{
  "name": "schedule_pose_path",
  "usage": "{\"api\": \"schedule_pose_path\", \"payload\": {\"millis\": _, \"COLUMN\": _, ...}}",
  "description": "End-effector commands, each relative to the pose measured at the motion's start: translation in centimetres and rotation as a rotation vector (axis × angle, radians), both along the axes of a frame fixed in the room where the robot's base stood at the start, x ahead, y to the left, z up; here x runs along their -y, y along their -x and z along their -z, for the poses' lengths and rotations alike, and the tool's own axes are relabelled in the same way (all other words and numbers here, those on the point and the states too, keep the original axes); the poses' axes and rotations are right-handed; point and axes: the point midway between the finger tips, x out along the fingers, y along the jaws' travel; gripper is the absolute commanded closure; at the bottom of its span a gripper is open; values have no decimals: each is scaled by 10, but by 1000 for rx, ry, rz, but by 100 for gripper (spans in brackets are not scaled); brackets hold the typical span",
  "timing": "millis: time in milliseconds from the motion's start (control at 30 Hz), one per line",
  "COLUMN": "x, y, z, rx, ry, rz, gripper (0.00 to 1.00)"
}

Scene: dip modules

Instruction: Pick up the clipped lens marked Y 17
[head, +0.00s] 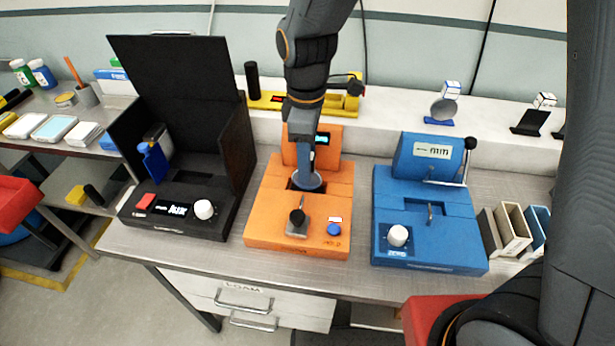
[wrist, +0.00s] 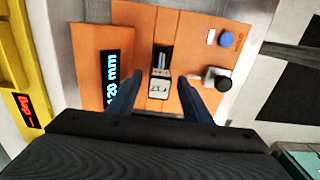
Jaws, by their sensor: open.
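My gripper (head: 306,172) is over the middle of the orange device (head: 263,215) in the head view. In the wrist view my gripper (wrist: 160,78) is open, with its two blue fingers apart. Between them, in the slot of the orange device (wrist: 190,30), is a small pale tag (wrist: 159,88) with dark marks too small to read surely. A grey-metal piece lies in the dark slot above it. In the head view a rounded blue-grey shape shows at the fingertips; I cannot tell whether it is a lens. No Y 17 marking is legible.
A black open-lidded device (head: 180,215) stands left and a blue device (head: 430,230) right on the metal bench. A grey disc on a blue stand (head: 439,121) and a black stand (head: 530,121) are on the back ledge. Several upright slabs (head: 513,230) stand at right.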

Motion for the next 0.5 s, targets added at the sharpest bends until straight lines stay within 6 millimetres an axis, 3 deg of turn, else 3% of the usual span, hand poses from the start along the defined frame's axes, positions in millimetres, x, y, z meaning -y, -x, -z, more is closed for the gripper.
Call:
{"api": "schedule_pose_path", "payload": {"millis": 100, "x": 0, "y": 0, "z": 0, "rx": 0, "ry": 0, "rz": 0, "gripper": 55}}
{"api": "schedule_pose_path", "payload": {"millis": 367, "x": 0, "y": 0, "z": 0, "rx": 0, "ry": 0, "rz": 0, "gripper": 97}}
{"api": "schedule_pose_path", "payload": {"millis": 500, "x": 0, "y": 0, "z": 0, "rx": 1, "ry": 0, "rz": 0, "gripper": 100}}
